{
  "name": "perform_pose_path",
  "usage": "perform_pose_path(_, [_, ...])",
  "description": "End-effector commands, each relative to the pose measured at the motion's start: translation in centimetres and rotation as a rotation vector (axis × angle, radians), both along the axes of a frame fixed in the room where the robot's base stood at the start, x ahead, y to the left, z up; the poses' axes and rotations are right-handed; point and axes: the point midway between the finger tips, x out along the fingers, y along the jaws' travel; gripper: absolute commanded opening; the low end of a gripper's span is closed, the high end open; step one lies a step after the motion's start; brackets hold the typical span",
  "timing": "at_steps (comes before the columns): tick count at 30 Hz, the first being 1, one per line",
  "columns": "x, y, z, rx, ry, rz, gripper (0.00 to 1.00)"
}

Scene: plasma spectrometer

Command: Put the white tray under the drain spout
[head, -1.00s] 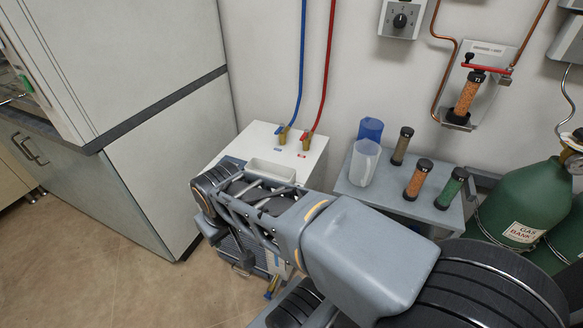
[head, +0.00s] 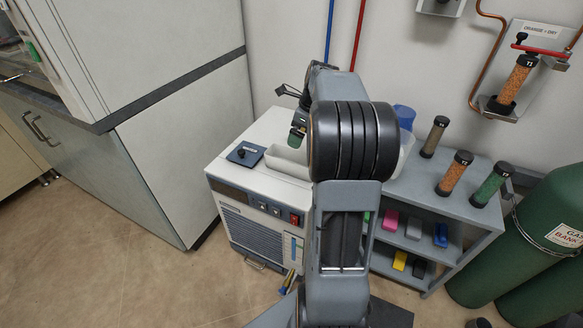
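The white tray (head: 285,159) rests on top of the white chiller-like unit (head: 281,128). My arm hides its right part. A small brass-coloured and blue fitting at the lower front of the unit looks like the drain spout (head: 289,280); my arm partly covers the area beside it. My gripper is largely hidden behind my arm. Dark parts at the arm's far end (head: 298,112) show above and behind the tray, with a small green piece (head: 297,138) close to its back edge. I cannot tell whether they touch the tray or how the fingers stand.
A dark square cap plate (head: 245,153) lies left of the tray. A grey shelf cart (head: 455,213) with coloured cylinders stands to the right, then green gas tanks (head: 550,240). Blue and red hoses run up the wall behind. Floor (head: 150,270) is free at front left.

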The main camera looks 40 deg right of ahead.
Motion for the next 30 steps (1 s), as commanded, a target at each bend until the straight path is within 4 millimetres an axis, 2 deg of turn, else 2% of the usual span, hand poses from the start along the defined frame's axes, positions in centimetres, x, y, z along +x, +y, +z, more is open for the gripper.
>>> perform_pose_path(6, [1.0,0.0,-4.1,0.016,0.005,-0.044,1.0])
perform_pose_path(12, [1.7,0.5,-6.9,0.014,0.005,-0.042,1.0])
perform_pose_path(23, [2.2,0.8,-8.5,0.012,0.003,-0.04,1.0])
perform_pose_path(30, [2.9,1.5,-11.4,0.013,0.005,-0.038,1.0])
